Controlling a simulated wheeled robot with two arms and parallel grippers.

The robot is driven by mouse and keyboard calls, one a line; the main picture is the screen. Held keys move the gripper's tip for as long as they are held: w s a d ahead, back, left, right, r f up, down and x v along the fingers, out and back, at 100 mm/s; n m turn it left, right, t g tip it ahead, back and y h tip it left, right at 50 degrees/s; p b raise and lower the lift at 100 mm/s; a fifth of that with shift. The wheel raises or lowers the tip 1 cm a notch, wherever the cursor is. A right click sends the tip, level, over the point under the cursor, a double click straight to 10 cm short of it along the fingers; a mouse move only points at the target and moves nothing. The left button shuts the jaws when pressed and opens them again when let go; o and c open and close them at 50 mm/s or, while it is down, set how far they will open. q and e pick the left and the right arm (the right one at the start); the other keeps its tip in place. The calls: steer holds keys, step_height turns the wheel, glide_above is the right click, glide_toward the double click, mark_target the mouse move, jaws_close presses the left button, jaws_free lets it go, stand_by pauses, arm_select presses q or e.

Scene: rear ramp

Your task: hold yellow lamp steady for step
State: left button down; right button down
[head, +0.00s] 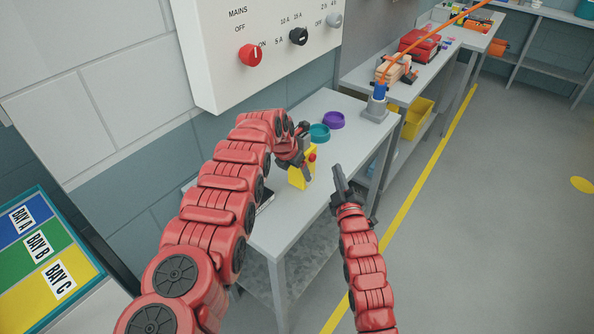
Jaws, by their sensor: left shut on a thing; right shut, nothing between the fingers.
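The yellow lamp (297,178) is a small yellow block with a red round part on its upper right side. It is at the grey metal table (262,232); I cannot tell whether it touches the top. My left gripper (302,153) is shut on the lamp from above and behind, and the gripper and wrist hide part of it. My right gripper (338,179) is shut and empty, to the right of the lamp near the table's right edge, apart from the lamp.
Teal (319,133) and purple (334,120) bowls stand behind the lamp. A dark flat item (265,202) lies partly behind my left arm. A wall panel (265,30) with red, black and grey knobs hangs above. Open floor (480,200) lies right, with a yellow line.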

steer(key=shift+s+d, duration=0.3)
steer(key=shift+d, duration=0.1)
arm_select(q)
jaws_free()
